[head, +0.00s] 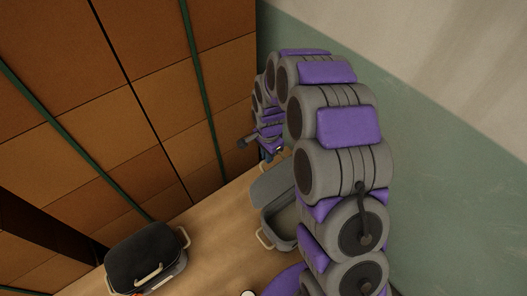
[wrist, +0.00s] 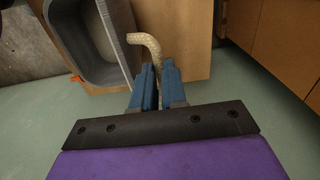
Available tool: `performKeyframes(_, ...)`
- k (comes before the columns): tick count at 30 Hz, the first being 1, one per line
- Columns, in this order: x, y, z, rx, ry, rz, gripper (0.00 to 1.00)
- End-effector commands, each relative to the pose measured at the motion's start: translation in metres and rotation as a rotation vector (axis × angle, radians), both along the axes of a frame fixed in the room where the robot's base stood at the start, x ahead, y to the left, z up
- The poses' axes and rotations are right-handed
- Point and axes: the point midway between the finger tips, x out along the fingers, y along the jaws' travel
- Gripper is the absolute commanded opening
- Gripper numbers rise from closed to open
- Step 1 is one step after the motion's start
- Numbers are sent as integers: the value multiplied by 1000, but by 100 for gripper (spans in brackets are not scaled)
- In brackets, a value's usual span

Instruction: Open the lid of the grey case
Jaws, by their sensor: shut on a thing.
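The grey case (head: 283,226) stands on the wooden surface, partly hidden behind my arm. Its lid (head: 271,186) is raised, and the hollow inside shows. In the wrist view the case (wrist: 75,58) is open, with grey walls around an empty-looking interior. My gripper (wrist: 157,70) has blue fingers shut on a beige, rope-like handle (wrist: 147,42) beside the case's edge. In the head view my gripper (head: 272,150) is above the raised lid, small and partly hidden by the arm. Where the handle joins the lid is not clear.
A dark-lidded case (head: 143,254) with beige handles stands shut at the lower left. A brown panelled wall (head: 150,90) with green strips rises behind. A green and cream wall (head: 455,170) is at the right. Bare wooden surface (head: 213,225) lies between the cases.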

Motion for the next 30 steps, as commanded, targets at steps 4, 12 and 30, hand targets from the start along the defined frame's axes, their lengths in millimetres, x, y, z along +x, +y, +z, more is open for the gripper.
performKeyframes(4, -13, -8, 3, 32, -39, -3, 0)
performKeyframes(12, -28, -19, 8, 87, -121, -4, 0)
performKeyframes(30, -32, -21, 9, 102, -149, -1, 22)
